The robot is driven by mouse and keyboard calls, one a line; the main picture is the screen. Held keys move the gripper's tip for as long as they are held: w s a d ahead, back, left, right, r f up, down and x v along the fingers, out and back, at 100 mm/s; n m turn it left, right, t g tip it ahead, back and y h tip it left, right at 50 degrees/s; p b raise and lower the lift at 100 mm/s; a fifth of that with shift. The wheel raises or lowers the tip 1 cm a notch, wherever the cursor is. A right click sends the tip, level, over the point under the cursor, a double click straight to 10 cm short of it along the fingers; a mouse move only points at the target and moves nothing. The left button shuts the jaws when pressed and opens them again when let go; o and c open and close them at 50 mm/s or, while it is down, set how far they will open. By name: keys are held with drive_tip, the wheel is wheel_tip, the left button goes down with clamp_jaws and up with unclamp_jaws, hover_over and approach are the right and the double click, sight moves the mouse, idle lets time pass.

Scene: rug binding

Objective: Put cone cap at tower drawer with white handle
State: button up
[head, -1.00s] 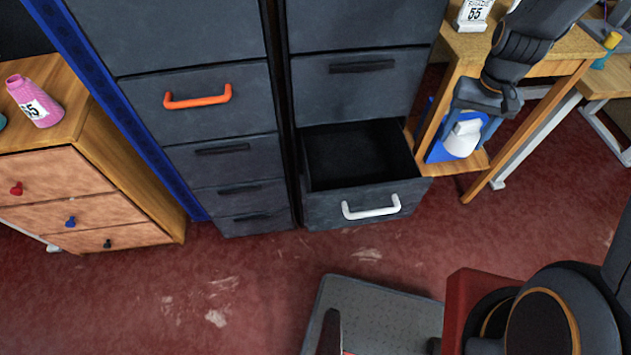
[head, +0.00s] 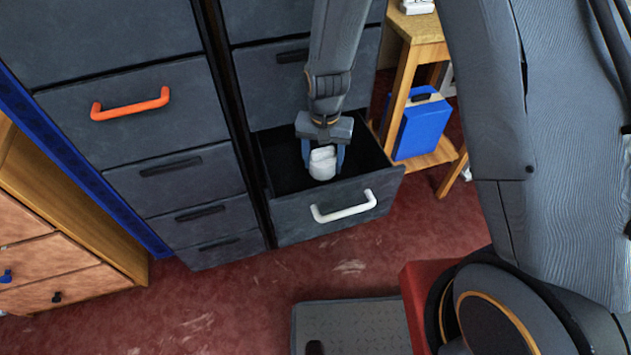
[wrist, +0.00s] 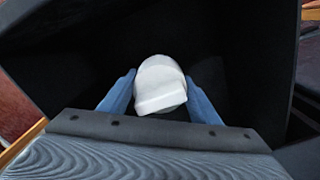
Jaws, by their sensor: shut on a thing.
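The white cone cap (head: 322,163) is between the fingers of my gripper (head: 323,168), which is shut on it. In the wrist view the cap (wrist: 160,84) sits between the two blue fingers of my gripper (wrist: 162,98), with the dark drawer inside behind it. The tower drawer with the white handle (head: 343,206) is pulled open. My gripper and the cap are over the drawer's opening, inside its outline in the head view. I cannot tell how far the cap is above the drawer floor. The drawer (wrist: 240,50) looks empty where its inside shows.
Another dark tower with an orange handle (head: 131,104) stands to the left, its drawers shut. A blue box (head: 422,126) sits on the low wooden shelf to the right. A wooden chest (head: 60,240) is at the far left. Red floor lies in front.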

wheel_tip(320, 180, down, 10)
idle(0.6)
drive_tip(key=shift+f, duration=0.1)
drive_tip(key=o, duration=1)
wheel_tip(320, 180, up, 11)
drive_tip(key=shift+f, duration=0.2)
drive_tip(key=shift+s+r, duration=0.1)
drive_tip(key=shift+r, duration=0.75)
